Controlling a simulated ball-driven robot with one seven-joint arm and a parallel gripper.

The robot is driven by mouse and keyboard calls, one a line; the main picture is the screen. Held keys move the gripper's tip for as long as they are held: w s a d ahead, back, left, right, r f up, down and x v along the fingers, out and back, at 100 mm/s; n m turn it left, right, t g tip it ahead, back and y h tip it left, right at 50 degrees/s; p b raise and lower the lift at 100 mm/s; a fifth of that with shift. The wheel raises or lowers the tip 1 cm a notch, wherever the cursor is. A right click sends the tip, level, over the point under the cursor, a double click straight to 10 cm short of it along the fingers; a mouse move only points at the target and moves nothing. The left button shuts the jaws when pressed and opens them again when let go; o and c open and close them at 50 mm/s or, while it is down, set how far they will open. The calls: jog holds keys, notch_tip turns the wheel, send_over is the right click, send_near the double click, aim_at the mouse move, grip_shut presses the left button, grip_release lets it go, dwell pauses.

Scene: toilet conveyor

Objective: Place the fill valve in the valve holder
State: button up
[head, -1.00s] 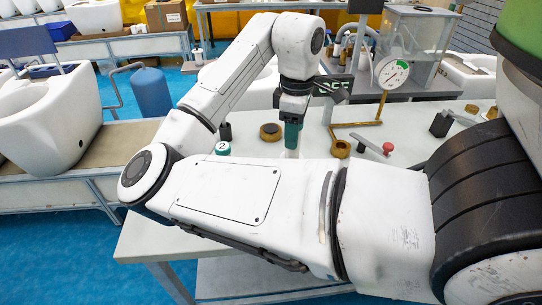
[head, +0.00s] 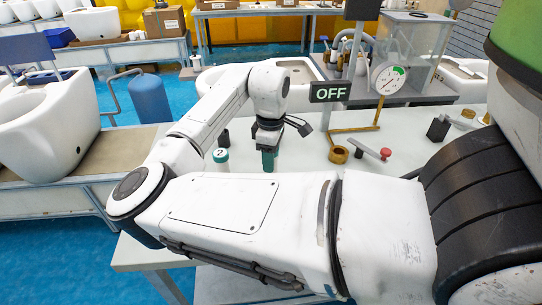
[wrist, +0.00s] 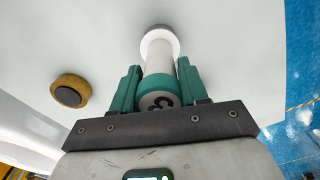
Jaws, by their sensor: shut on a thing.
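My gripper (head: 268,160) hangs over the pale workbench in the head view. In the wrist view its green fingers (wrist: 158,68) are shut on a white fill valve (wrist: 158,60) with a teal band, a dark numeral on its near end and a round white flange at its far end. My arm hides the valve in the head view, and I cannot tell whether its flange touches the bench.
A white and teal piece marked 2 (head: 221,159) stands left of the gripper. A brass ring with a dark centre (wrist: 70,92) lies left of the held valve. A gauge (head: 388,79), an OFF sign (head: 330,92) and a red-knobbed lever (head: 385,153) are to the right.

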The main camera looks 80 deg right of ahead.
jog(key=o, duration=1.1)
jog(key=shift+f, duration=0.1)
notch_tip(320, 180, up, 12)
jog(key=shift+r, duration=0.15)
